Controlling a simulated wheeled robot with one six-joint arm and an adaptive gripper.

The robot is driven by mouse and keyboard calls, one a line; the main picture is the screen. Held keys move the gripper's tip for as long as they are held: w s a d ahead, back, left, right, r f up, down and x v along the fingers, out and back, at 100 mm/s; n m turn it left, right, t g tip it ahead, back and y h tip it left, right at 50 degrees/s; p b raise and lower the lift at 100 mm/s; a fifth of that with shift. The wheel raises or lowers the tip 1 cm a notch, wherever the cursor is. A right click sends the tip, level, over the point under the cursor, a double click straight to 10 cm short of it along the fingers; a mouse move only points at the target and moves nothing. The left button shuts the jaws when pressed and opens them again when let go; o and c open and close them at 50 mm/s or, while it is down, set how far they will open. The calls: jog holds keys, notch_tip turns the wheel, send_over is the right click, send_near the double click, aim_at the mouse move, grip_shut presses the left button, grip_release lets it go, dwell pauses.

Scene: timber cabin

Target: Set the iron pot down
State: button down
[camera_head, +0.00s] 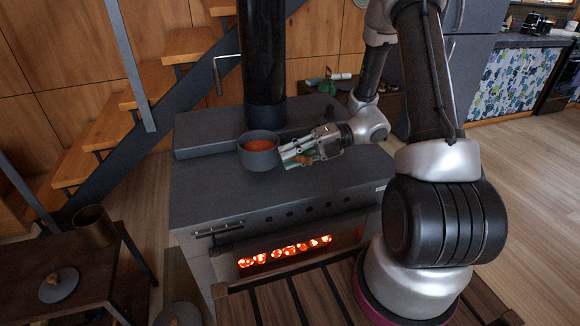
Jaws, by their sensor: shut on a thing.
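The iron pot (260,160) is dark grey, round and upright, with orange-red contents. It is at the middle of the stove's top (215,195), in front of the black flue pipe. I cannot tell whether its base touches the stove or is just above it. My gripper (289,154) reaches in from the right, with its fingers at the pot's right side. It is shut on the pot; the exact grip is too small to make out. A small brown piece (303,160) shows at the fingers, perhaps part of a handle.
The flue pipe (263,60) rises behind the pot. Fire glows in the stove front (285,252). Stove top is clear left and in front of the pot. A low table at lower left holds a brass-coloured vessel (93,227) and a knobbed lid (59,286). Stairs (160,85) stand behind left.

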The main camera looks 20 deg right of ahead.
jog(key=shift+f, duration=1.9)
jog(key=c, duration=1.3)
grip_release()
jog(key=shift+c, duration=0.2)
